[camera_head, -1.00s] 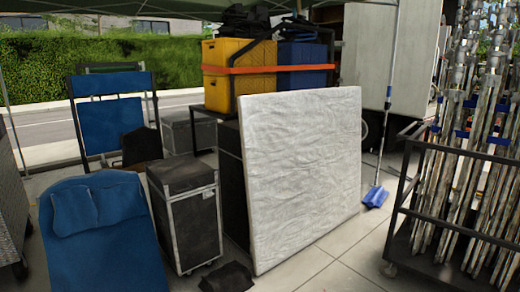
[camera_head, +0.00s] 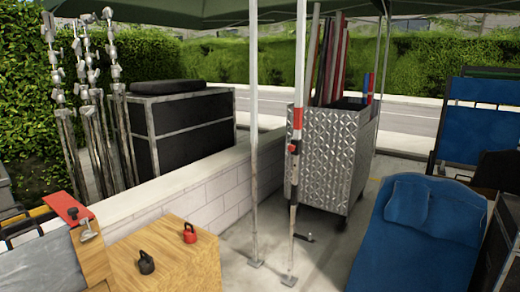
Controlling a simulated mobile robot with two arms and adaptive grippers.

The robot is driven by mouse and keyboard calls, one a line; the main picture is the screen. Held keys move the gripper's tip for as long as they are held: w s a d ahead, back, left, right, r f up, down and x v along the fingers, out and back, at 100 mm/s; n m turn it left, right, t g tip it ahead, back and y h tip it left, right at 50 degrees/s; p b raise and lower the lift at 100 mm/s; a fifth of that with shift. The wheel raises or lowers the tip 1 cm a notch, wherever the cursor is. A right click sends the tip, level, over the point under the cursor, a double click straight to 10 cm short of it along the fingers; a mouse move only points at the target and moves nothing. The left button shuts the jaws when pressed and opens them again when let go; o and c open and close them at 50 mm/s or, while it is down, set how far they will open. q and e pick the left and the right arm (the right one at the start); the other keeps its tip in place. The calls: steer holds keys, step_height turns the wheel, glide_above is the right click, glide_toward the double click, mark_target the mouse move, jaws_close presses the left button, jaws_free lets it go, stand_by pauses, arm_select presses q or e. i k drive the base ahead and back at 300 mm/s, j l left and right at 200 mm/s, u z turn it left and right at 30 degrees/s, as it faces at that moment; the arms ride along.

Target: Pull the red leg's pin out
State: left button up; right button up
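Two upright canopy legs stand in the middle of the view. The right one has a red band and a small red knob, so it is the red leg (camera_head: 297,120). The red knob, which may be the pin (camera_head: 293,149), sits on the leg below the red band. Neither of my grippers is in view.
A wooden box (camera_head: 180,262) with a black and a red kettlebell-shaped weight stands at lower left. A low white block wall (camera_head: 205,185) runs behind the legs. A metal diamond-plate cart (camera_head: 330,150) stands just behind the red leg. A blue lounger (camera_head: 415,245) is at right.

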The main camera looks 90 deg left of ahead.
mark_target(291, 148)
steer(key=u, duration=2.55)
steer(key=i+j+z, duration=0.3)
steer(key=i, duration=0.15)
steer(key=i+j+z, duration=0.3)
steer(key=i+j, duration=0.1)
